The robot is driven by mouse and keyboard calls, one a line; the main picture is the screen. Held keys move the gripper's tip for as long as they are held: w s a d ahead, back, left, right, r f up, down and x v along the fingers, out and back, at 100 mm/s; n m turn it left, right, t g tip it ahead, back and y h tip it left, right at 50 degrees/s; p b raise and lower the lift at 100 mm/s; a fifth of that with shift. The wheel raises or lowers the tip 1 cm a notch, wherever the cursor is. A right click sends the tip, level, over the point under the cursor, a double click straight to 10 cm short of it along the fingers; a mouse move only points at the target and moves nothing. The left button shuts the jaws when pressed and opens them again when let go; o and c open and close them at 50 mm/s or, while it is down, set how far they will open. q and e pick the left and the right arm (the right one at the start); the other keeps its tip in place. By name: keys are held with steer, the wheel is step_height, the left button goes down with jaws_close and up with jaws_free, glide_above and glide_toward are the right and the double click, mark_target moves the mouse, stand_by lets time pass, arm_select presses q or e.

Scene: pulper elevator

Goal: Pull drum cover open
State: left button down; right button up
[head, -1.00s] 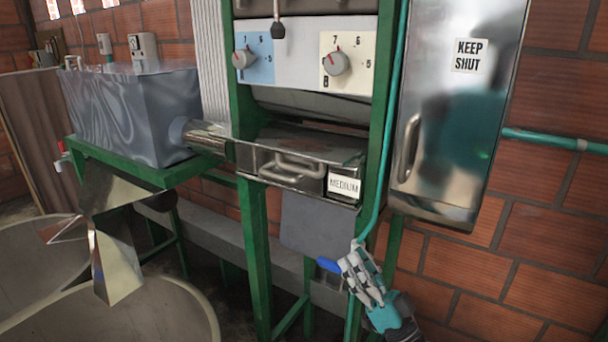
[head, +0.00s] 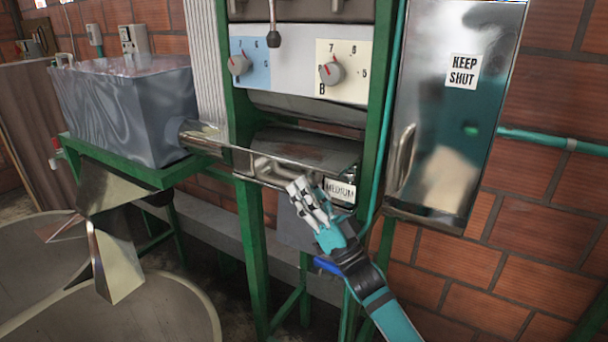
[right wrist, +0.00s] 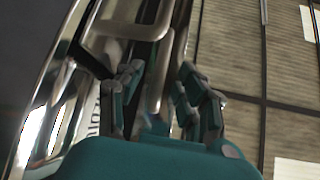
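A shiny metal cover (head: 305,150) with a bar handle (head: 268,168) and a MEDIUM label (head: 340,192) sits low between the machine's green posts. I cannot tell whether this is the drum cover. I see no clear contact. My left gripper is not in view.
A metal cabinet door (head: 455,120) marked KEEP SHUT, with its own handle, hangs at the right. A green post (head: 252,255) and a teal pipe (head: 375,165) stand close by. A grey water tank (head: 125,110) and round basins (head: 150,315) are at the left.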

steer(key=shift+x, duration=0.85)
steer(key=shift+c, duration=0.4)
steer(key=shift+f, duration=0.1)
jaws_close()
